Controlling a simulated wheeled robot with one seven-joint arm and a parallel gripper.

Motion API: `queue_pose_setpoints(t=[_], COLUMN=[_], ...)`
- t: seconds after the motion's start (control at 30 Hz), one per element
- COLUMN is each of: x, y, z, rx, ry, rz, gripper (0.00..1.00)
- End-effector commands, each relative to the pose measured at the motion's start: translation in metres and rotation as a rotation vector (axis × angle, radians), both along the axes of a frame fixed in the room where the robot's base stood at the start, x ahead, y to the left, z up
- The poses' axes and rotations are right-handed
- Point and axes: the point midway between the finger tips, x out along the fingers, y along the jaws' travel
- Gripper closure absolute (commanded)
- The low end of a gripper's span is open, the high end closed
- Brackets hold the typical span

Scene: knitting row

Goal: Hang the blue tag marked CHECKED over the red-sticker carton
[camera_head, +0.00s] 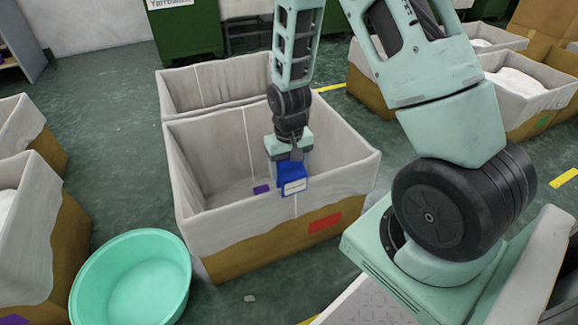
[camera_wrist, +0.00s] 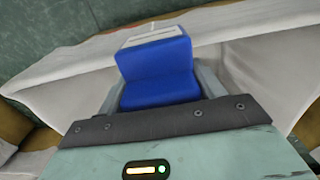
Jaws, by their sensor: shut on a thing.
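The blue tag (camera_head: 291,175) is in my gripper (camera_head: 290,160), with a pale label on its front face; the lettering is too small to read. In the wrist view the tag (camera_wrist: 158,70) sits between the two fingers of my gripper (camera_wrist: 158,95), its bent blue body filling the gap. The carton (camera_head: 250,242) with a red sticker (camera_head: 325,222) on its front has a pale cloth liner draped over its rim. The tag is at the front rim of this carton, above and left of the sticker. Whether it touches the rim is unclear.
A green tub (camera_head: 131,279) stands on the floor left of the carton. Another lined carton (camera_head: 215,84) adjoins it behind. More cartons stand at the left edge and at the back right (camera_head: 530,95). A small purple patch (camera_head: 261,189) shows inside the red-sticker carton.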

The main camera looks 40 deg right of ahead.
Motion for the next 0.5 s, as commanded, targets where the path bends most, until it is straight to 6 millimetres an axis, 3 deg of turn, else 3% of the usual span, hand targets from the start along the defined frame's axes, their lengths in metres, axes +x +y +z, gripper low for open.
queue_pose_setpoints(t=[0.5], x=[0.0], y=[0.0], z=[-0.037], rx=[0.0], ry=[0.0], rz=[0.0], gripper=[0.54])
